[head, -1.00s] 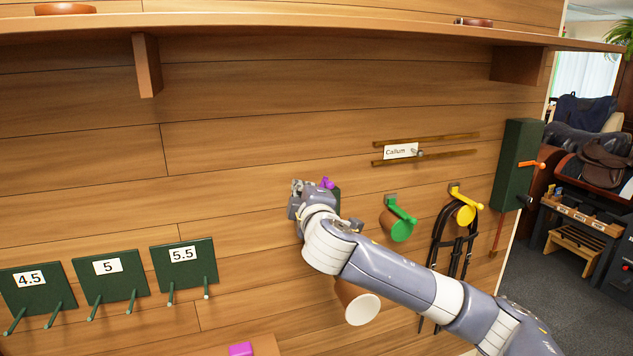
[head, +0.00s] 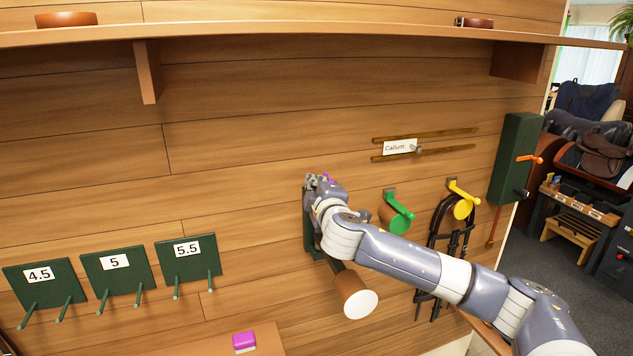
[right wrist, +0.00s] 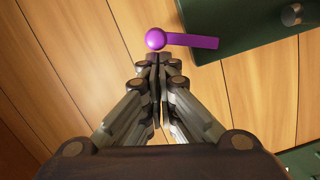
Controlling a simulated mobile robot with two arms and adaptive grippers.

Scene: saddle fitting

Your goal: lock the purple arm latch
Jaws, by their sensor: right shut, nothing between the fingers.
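The purple arm latch (right wrist: 192,40) is a short bar with a round ball at its left end in the right wrist view. It lies level over the dark green plate (right wrist: 240,22). In the head view only a small purple bit (head: 327,177) shows behind my right gripper (head: 314,184). The same gripper shows in the right wrist view (right wrist: 158,58), its fingers together and empty, with the tips just below the ball. I cannot tell if they touch it. The brown arm (head: 352,283) with a white end sticks out below the plate. My left gripper is not in view.
A green latch (head: 402,208) and a yellow latch (head: 463,192) are on the wall to the right, with a black bridle (head: 437,250) by the yellow one. Numbered green plates (head: 114,275) with pegs are at left. A shelf (head: 310,25) runs above. The wall between is bare.

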